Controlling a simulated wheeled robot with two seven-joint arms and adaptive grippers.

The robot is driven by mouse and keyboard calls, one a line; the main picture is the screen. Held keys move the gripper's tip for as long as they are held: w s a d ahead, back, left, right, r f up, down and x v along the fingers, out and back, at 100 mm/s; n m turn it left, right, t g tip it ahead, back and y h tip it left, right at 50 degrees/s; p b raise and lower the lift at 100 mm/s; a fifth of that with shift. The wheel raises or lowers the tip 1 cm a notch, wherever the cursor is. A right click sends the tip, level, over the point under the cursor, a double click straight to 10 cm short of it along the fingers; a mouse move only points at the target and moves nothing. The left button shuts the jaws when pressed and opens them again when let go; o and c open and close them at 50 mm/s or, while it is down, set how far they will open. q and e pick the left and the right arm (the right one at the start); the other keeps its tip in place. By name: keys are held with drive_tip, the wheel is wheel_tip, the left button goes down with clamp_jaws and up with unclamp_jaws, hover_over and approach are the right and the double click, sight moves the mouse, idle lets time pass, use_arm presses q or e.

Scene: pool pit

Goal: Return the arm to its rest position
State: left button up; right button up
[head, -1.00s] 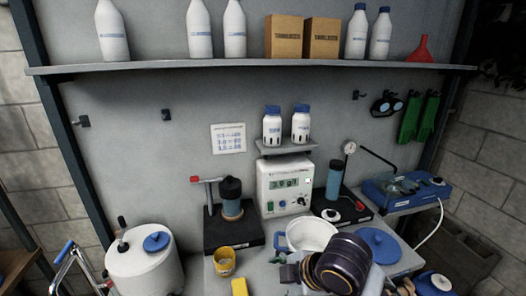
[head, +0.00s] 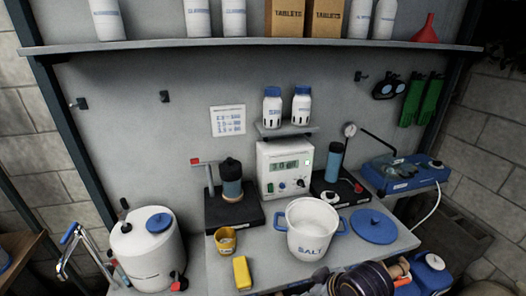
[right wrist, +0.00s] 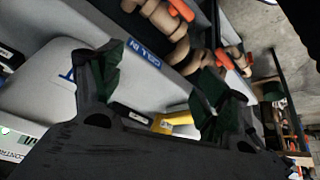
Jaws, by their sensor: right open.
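My right arm (head: 365,280) shows at the bottom edge of the head view, in front of the bench and below the white salt tub. Its gripper is hard to make out there. In the right wrist view the two dark fingers of my right gripper (right wrist: 160,88) are spread wide, and I see nothing held between them. My left gripper is in neither current view.
The open white salt tub (head: 311,228) stands on the bench (head: 275,268), with its blue lid (head: 374,226) to the right. A yellow block (head: 242,272) and yellow cup (head: 226,240) are left of it. A white tank (head: 148,255) stands far left.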

drive_tip(key=s+d+f+m+g+h, duration=0.2)
drive_tip(key=s+d+f+m+h, duration=0.1)
drive_tip(key=s+d+f+m, duration=0.45)
use_arm(q)
drive_tip(key=s+f+n+g+p, duration=0.1)
drive_tip(key=s+f+g+p, duration=0.15)
drive_tip(key=f, duration=1.25)
drive_tip(key=s+f+n+g+p, duration=0.1)
drive_tip(key=s+f+g+p, duration=0.2)
drive_tip(key=f, duration=1.1)
use_arm(e)
wheel_tip(320, 180, down, 28)
drive_tip(key=s+d+n, duration=0.2)
use_arm(q)
drive_tip(key=s+a+f+p, duration=0.1)
drive_tip(key=s+f+p, duration=0.1)
drive_tip(key=s+f, duration=0.6)
drive_tip(key=s+a+f+p, duration=0.2)
drive_tip(key=s+f, duration=0.5)
drive_tip(key=s, duration=0.9)
drive_tip(key=shift+f+p, duration=0.35)
use_arm(e)
drive_tip(key=s+d+f+g, duration=0.1)
drive_tip(key=s+d+f, duration=0.1)
drive_tip(key=s+f, duration=0.5)
drive_tip(key=s+d+f+g, duration=0.1)
drive_tip(key=s+f, duration=0.7)
drive_tip(key=s, duration=0.7)
drive_tip(key=shift+s+d+f, duration=0.3)
drive_tip(key=shift+s+d, duration=0.1)
